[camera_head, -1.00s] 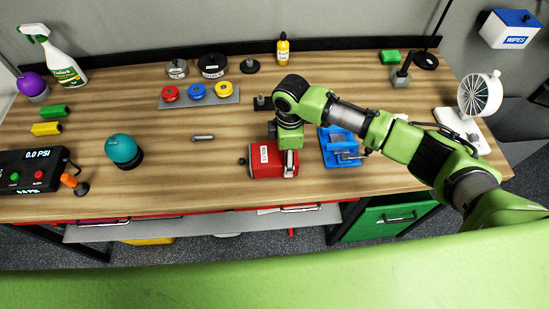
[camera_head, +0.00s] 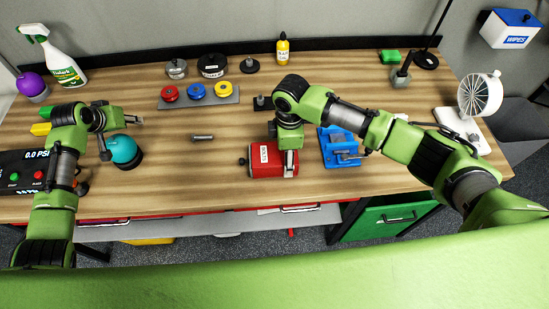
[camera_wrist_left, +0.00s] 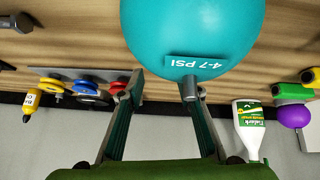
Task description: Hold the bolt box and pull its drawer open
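The red bolt box (camera_head: 266,160) with a white label sits near the table's front edge in the head view. A small dark knob (camera_head: 242,161) sticks out at its left end. No drawer gap shows. My right gripper (camera_head: 289,162) points down over the box's right part, with one finger against its near side. Its other finger is hidden, so its grip is unclear. My left gripper (camera_head: 138,119) is above the table's left side, apart from the box. In the left wrist view its fingers (camera_wrist_left: 157,93) are spread and empty, with a teal ball behind them.
The teal ball (camera_head: 123,150) stands just below my left gripper. A metal pin (camera_head: 203,138) lies between it and the box. A blue vise (camera_head: 340,147) stands close right of the box. A grey tray (camera_head: 199,102) with coloured discs is behind.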

